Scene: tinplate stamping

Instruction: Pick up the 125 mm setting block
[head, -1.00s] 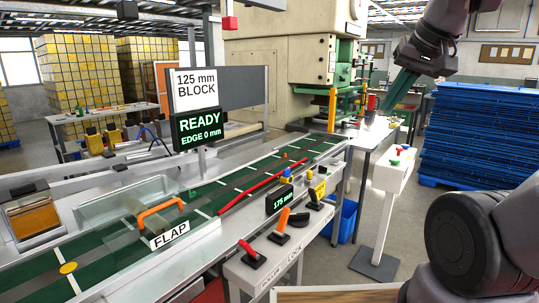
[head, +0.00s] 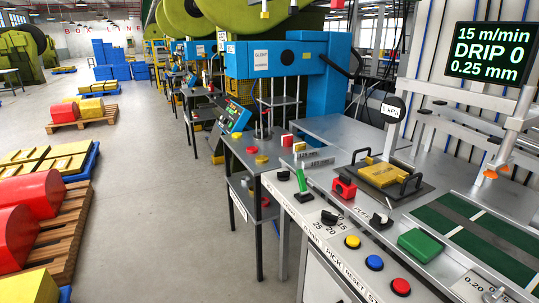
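No block that I can read as 125 mm shows in the head view. Two small grey bars with faint marks, a rear one (head: 306,153) and a front one (head: 318,163), lie on the bench at the middle; their lettering is too small to read. My gripper and arm are not in view.
A control bench (head: 322,232) with buttons, a green block (head: 420,244), a red block (head: 343,188) and a yellow handled plate (head: 384,174) fills the right. A blue press (head: 275,60) stands behind. Pallets with red coils (head: 35,200) line the left. The grey aisle floor (head: 165,200) is clear.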

